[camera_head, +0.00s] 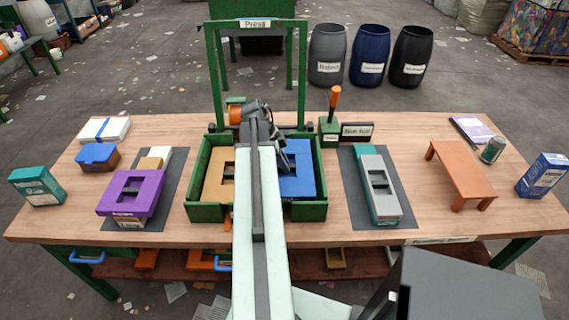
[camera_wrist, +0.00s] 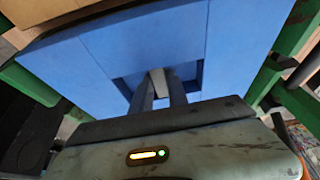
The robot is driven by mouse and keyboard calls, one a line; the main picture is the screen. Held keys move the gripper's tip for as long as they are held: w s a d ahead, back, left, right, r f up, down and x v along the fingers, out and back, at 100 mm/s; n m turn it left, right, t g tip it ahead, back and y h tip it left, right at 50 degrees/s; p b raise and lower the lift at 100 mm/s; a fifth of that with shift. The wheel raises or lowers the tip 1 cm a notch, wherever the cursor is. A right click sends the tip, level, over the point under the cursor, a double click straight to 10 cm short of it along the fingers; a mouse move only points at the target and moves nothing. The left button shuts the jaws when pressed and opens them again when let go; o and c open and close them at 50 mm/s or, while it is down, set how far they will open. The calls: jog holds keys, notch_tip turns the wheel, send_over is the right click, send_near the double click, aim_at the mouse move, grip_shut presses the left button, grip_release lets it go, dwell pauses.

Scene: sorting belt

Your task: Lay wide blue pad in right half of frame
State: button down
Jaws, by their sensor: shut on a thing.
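The wide blue pad (camera_head: 302,182) is at the right half of the green frame (camera_head: 207,213), beside a tan pad (camera_head: 214,183) in the left half. In the head view I cannot tell whether the blue pad rests on the frame's floor or hangs slightly above it. My gripper (camera_wrist: 162,88) reaches into the opening of the blue pad (camera_wrist: 120,50) and is shut on it; the fingers show dark around a small grey piece. My arm hides the frame's middle and the pad's left part in the head view.
A press gate (camera_head: 255,24) stands behind the frame. An orange-handled lever (camera_head: 334,98) is at its back right. A purple pad (camera_head: 133,192) lies left and a grey block (camera_head: 377,180) lies right, both on dark mats. An orange stand (camera_head: 462,168) is farther right.

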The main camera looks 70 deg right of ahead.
jog(key=shift+f+b, duration=0.3)
jog(key=shift+f, duration=0.7)
jog(key=shift+f, duration=0.1)
jog(key=shift+f+b, duration=0.7)
jog(key=shift+b, duration=0.15)
jog(key=c, duration=1.2)
grip_release()
jog(key=shift+r, duration=0.15)
jog(key=p+v, duration=0.7)
jog(key=shift+r, duration=0.25)
jog(key=shift+w+r+p, duration=0.15)
jog(key=shift+r+p, duration=0.1)
jog(key=shift+p, duration=0.15)
jog(key=shift+f, duration=0.15)
